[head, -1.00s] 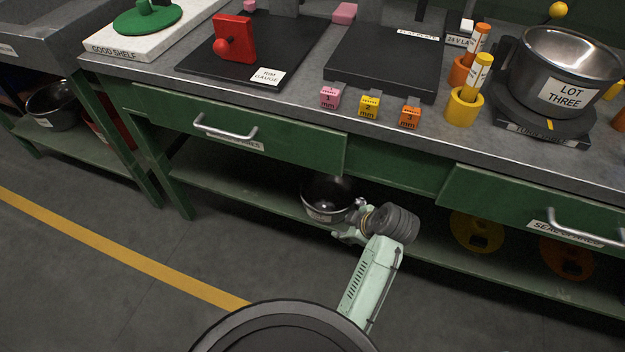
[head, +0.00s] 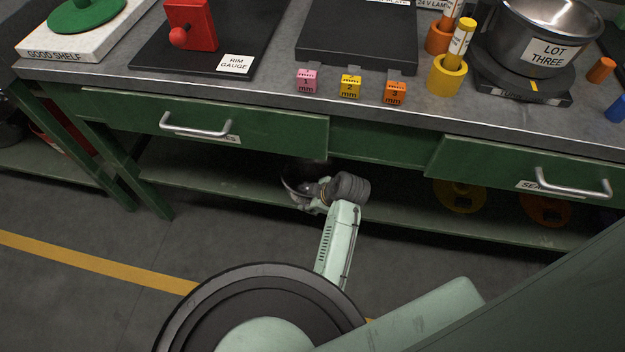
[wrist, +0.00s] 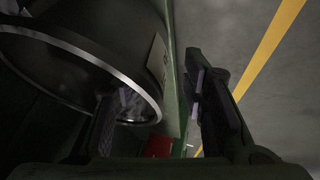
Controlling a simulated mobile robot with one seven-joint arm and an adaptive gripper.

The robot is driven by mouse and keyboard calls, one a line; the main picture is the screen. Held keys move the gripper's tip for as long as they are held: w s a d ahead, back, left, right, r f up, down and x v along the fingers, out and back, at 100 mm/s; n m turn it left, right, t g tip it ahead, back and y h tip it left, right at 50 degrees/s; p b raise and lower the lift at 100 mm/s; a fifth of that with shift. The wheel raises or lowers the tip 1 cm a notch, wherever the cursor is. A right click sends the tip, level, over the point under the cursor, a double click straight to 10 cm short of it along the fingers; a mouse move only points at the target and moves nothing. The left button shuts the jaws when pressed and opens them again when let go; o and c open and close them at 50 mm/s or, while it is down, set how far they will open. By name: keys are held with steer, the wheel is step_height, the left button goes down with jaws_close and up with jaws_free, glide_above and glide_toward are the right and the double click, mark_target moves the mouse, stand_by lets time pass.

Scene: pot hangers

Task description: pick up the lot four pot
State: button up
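A dark pot with a bright steel rim (head: 291,181) sits on the lower shelf under the bench, in shadow and partly hidden by my arm. In the wrist view the pot (wrist: 110,35) fills the upper left, with a pale label on its outer wall that I cannot read as lot four. My gripper (head: 304,201) is at the pot's front side. In the wrist view my gripper (wrist: 155,112) is open: the left finger lies over the pot's mouth, the right finger is outside the wall. The rim's edge lies between them, with a gap to the right finger.
The lower shelf (head: 215,187) is under a drawer with a handle (head: 196,131). A pot labelled LOT THREE (head: 530,45) stands on the bench top. Yellow (head: 460,196) and orange discs are under the bench at right. Open floor with a yellow line lies in front.

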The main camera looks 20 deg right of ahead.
mark_target(309, 200)
steer(key=x, duration=0.3)
steer(key=shift+w+f, duration=0.1)
steer(key=shift+f, duration=0.05)
steer(key=shift+c, duration=0.3)
jaws_close()
steer(key=shift+w, duration=0.1)
stand_by(0.7)
